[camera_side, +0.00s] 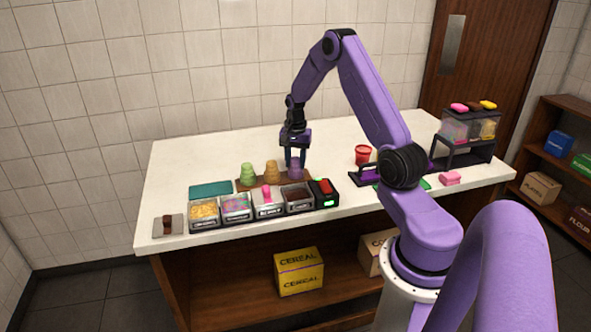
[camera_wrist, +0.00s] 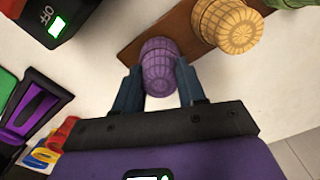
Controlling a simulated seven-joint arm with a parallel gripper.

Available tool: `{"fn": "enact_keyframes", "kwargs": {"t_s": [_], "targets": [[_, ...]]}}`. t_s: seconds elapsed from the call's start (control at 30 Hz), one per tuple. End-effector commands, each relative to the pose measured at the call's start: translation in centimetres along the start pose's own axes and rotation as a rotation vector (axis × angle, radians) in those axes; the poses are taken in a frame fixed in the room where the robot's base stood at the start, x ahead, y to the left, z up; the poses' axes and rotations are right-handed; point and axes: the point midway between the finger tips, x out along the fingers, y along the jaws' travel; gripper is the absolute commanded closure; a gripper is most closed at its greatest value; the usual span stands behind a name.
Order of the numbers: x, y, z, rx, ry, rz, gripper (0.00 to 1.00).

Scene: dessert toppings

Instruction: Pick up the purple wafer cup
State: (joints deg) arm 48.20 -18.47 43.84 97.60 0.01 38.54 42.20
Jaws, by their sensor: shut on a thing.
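The purple wafer cup (camera_side: 295,167) stands at the right end of a brown wooden holder (camera_side: 243,186), beside a tan wafer cup (camera_side: 271,170) and a green wafer cup (camera_side: 248,173). My gripper (camera_side: 295,160) points down over it with a finger on each side. In the wrist view the purple wafer cup (camera_wrist: 158,65) lies between the two blue-grey fingers of my gripper (camera_wrist: 160,80), which are shut on it. It still appears to be at the holder; whether it is lifted slightly I cannot tell.
Topping bins (camera_side: 204,216) with cereal and sprinkles line the front of the counter, beside a black box with a red switch (camera_side: 324,192). A red cup (camera_side: 363,154) and a dispenser rack (camera_side: 465,139) stand to the right. The counter behind the holder is clear.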

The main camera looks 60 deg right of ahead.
Motion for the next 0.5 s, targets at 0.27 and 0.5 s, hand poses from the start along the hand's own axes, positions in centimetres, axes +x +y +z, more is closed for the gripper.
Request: {"fn": "enact_keyframes", "kwargs": {"t_s": [0.27,0.5], "targets": [[-0.2,0.0,0.0,0.000,0.001,-0.001,0.77],[-2.1,-0.1,-0.1,0.000,0.003,-0.003,0.77]]}}
